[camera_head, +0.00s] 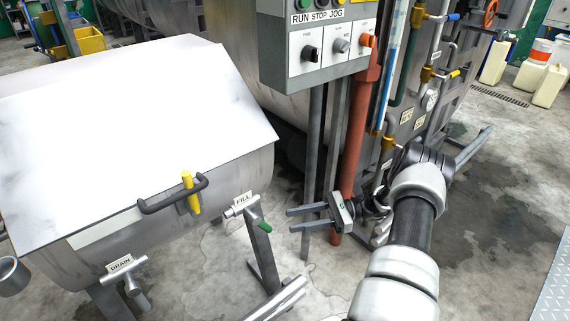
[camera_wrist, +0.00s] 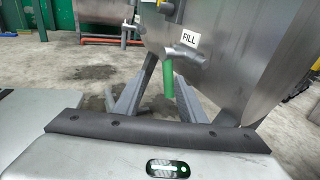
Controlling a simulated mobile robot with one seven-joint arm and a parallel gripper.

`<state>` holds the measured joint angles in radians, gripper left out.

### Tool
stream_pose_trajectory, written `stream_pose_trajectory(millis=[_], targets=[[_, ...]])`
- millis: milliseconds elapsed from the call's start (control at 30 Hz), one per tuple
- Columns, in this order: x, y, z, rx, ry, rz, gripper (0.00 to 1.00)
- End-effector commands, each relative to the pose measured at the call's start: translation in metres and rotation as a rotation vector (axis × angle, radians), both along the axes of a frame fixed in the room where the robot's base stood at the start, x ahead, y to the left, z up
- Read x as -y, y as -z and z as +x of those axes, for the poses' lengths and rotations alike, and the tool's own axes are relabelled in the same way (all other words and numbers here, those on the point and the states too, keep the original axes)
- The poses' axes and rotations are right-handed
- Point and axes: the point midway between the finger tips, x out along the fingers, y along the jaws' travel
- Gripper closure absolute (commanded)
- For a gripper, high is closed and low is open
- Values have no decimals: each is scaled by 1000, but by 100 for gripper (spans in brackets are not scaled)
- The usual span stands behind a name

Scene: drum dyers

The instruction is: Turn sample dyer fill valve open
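The sample dyer (camera_head: 190,175) is a metal drum with a white lid at the left in the head view. Its fill valve (camera_head: 247,208) sits at the drum's right end by a FILL label, with a green lever (camera_head: 264,227) slanting down to the right. In the wrist view the green lever (camera_wrist: 168,78) hangs down below the FILL label (camera_wrist: 188,40), ahead of my gripper and appearing between its fingers. My gripper (camera_head: 298,219) is open and empty, its fingers pointing left toward the valve, apart from the lever in the head view.
A drain valve (camera_head: 132,284) with its label is at the dyer's lower left. A yellow latch and dark handle (camera_head: 172,194) stick out from the drum front. A control box (camera_head: 320,45) on posts and a red pipe (camera_head: 358,130) stand close behind my gripper.

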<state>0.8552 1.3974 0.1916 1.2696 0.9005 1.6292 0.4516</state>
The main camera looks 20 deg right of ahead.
Motion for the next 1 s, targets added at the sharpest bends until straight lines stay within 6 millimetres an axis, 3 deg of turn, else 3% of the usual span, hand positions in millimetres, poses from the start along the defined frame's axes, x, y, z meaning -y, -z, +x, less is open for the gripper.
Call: stream_pose_trajectory(millis=[100, 467, 1000], targets=[[-8, -29, 0, 17, -55, -69, 63], [-30, -97, -4, 84, -212, -272, 63], [-58, -199, -26, 213, -430, -564, 63]])
